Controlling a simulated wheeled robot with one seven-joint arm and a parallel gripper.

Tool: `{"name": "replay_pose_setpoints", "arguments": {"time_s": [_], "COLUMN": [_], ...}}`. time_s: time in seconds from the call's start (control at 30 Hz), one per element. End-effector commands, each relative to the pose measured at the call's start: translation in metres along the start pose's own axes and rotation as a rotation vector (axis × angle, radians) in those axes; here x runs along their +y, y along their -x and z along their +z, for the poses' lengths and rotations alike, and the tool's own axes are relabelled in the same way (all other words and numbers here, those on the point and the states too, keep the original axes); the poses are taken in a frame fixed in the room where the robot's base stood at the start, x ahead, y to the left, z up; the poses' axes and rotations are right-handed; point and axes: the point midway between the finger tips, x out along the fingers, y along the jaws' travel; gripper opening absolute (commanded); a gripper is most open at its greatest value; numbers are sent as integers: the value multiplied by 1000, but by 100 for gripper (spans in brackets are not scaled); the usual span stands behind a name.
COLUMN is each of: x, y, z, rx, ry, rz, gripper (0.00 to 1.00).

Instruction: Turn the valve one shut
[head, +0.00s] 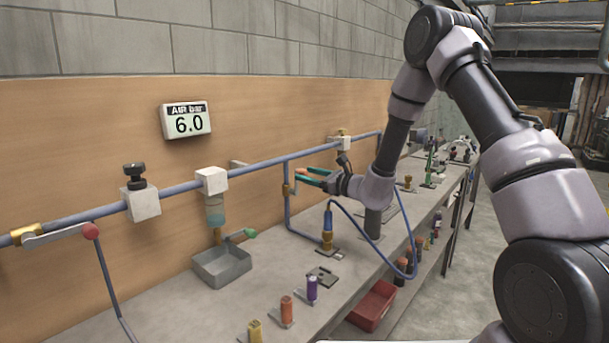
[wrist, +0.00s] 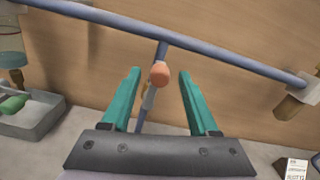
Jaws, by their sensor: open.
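My gripper (head: 309,177) is open, its two green fingers pointing at the wall piping. In the wrist view, the fingers (wrist: 159,76) stand apart on either side of an orange-red knob (wrist: 159,73). The knob belongs to a small brass valve on a thin pipe dropping from the blue-grey main pipe (wrist: 225,54). Neither finger appears to touch it; how deep it sits between them I cannot tell. In the head view, the brass valve (head: 288,189) is just left of the fingertips. Another brass valve (head: 27,233) with a grey lever and red knob (head: 90,231) is at far left. No label naming valve one is readable.
An air gauge (head: 187,121) reads 6.0. A filter bowl (head: 215,207) hangs over a grey tray (head: 221,263). A blue hose (head: 345,212) loops over the bench below my gripper. Coloured cylinders (head: 287,309) stand along the front; a red bin (head: 372,305) is below.

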Motion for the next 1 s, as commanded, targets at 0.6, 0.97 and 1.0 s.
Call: {"name": "replay_pose_setpoints", "arguments": {"time_s": [0.6, 0.97, 1.0], "x": [0, 0, 0], "y": [-18, -18, -18], "z": [0, 0, 0], "rx": [0, 0, 0], "ry": [1, 1, 1], "rz": [0, 0, 0], "gripper": [15, 0, 0]}}
